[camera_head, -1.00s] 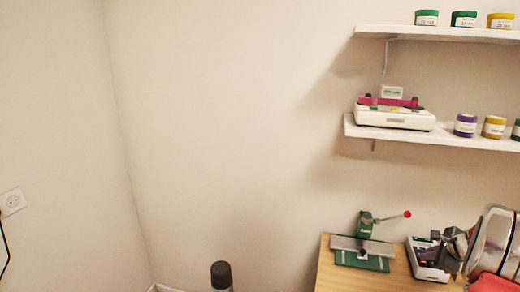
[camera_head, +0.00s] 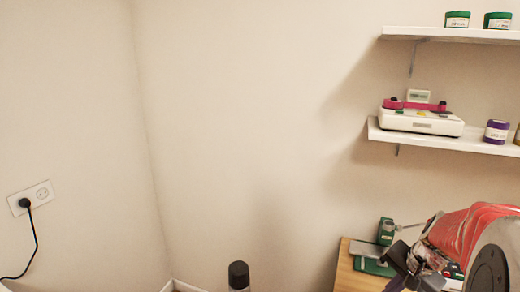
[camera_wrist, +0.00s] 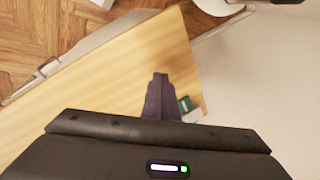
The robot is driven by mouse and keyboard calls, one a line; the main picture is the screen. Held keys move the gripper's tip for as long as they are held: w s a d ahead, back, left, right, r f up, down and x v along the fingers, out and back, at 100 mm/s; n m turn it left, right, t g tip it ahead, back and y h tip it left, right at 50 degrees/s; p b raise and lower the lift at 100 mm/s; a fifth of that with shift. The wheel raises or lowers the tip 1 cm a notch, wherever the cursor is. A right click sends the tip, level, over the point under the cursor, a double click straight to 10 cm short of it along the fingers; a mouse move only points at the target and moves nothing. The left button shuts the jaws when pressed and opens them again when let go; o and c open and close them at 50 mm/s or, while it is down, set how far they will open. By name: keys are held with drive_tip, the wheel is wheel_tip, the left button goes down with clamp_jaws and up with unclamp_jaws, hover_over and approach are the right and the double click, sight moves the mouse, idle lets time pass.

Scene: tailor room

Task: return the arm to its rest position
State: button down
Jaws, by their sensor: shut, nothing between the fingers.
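My arm (camera_head: 470,235), with red and grey links, reaches in from the lower right in the head view. Its dark gripper end (camera_head: 400,270) is low in the picture, in front of the wooden table (camera_head: 345,275), and its fingertips are hard to make out there. In the wrist view my gripper (camera_wrist: 160,77) shows its dark fingers together, with nothing between them. They are over the wooden tabletop, near a small green thing (camera_wrist: 185,104) partly hidden behind them.
A green hand press (camera_head: 386,231) stands on the table, partly covered by my arm. Wall shelves (camera_head: 440,137) hold a white and pink device (camera_head: 420,120) and several jars. A dark-capped object (camera_head: 239,275) stands at the bottom.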

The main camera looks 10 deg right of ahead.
drive_tip(key=s+a+r+n, duration=0.3)
drive_tip(key=s+a+n, duration=0.1)
drive_tip(key=a, duration=0.4)
drive_tip(key=s+a+r+n+t, duration=0.1)
drive_tip(key=s+a+r+n, duration=0.2)
drive_tip(key=a, duration=0.6)
drive_tip(key=s+a+r+n, duration=0.4)
drive_tip(key=s+a+n, duration=0.1)
drive_tip(key=a, duration=0.4)
drive_tip(key=shift+n+t+h, duration=0.4)
drive_tip(key=shift+s, duration=0.1)
